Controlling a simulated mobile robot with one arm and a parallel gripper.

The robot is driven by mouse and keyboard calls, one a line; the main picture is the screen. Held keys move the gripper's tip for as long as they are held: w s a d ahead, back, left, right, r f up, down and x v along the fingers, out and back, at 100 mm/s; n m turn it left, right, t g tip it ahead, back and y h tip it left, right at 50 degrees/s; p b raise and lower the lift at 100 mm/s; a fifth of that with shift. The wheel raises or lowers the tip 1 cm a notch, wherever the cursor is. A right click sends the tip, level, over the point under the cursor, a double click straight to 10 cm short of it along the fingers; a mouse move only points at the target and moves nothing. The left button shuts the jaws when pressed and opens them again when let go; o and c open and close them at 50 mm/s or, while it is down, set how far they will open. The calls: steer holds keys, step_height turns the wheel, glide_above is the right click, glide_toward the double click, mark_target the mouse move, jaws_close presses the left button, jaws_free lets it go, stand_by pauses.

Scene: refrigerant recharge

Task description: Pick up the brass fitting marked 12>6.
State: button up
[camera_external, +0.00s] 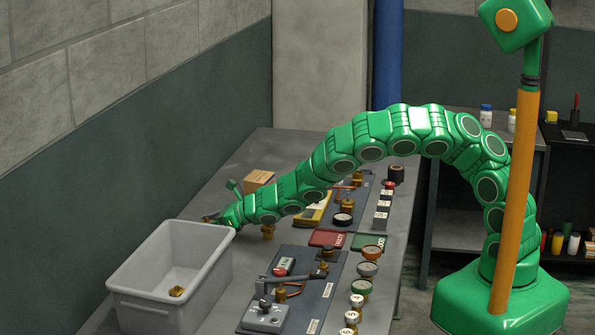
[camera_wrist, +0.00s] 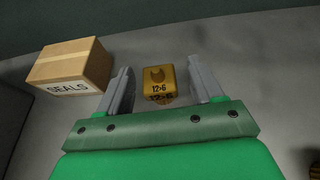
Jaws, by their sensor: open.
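The brass fitting marked 12>6 (camera_wrist: 159,84) is in the wrist view, a small block with a round notch in its top, on the grey tabletop. In the external view my gripper (camera_external: 211,217) is low beside the far rim of the grey bin, and I cannot make out the marked fitting there. Another brass fitting (camera_external: 268,232) stands under my arm, its marking unreadable.
A cardboard box labelled SEALS (camera_wrist: 70,65) stands left of the fitting. The grey bin (camera_external: 140,293) holds a brass piece (camera_external: 176,291). Panels with gauges, valves and a lever (camera_external: 265,315) fill the table's near right. A wall runs along the left.

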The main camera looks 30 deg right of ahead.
steer(key=c, duration=1.1)
